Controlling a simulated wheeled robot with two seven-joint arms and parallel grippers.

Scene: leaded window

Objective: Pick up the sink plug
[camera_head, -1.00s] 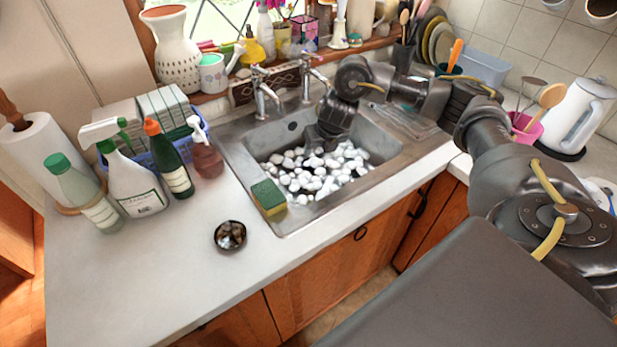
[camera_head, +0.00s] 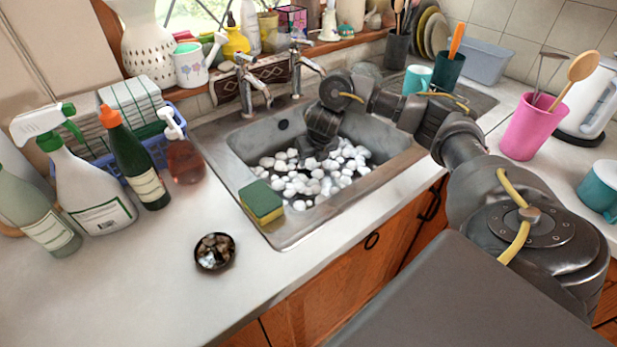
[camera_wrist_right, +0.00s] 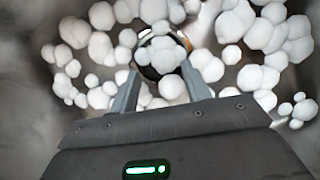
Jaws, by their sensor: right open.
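My right gripper (camera_head: 318,157) is down in the metal sink (camera_head: 247,138), low among white foam clumps (camera_head: 288,182). In the right wrist view my right gripper (camera_wrist_right: 160,82) is open, its two fingers spread apart. Ahead of the fingertips is a round dark thing with a shiny rim (camera_wrist_right: 146,71), probably the sink plug. Foam clumps cover much of it, and I cannot tell whether the fingers touch it. In the head view the plug is hidden by foam and my gripper. My left gripper is not in view.
A sponge (camera_head: 261,202) lies on the sink's left front corner. Taps (camera_head: 247,88) stand behind the basin. A small dark dish (camera_head: 214,251) sits on the counter, with bottles (camera_head: 130,150) further left. A pink cup (camera_head: 527,128) stands right of the sink.

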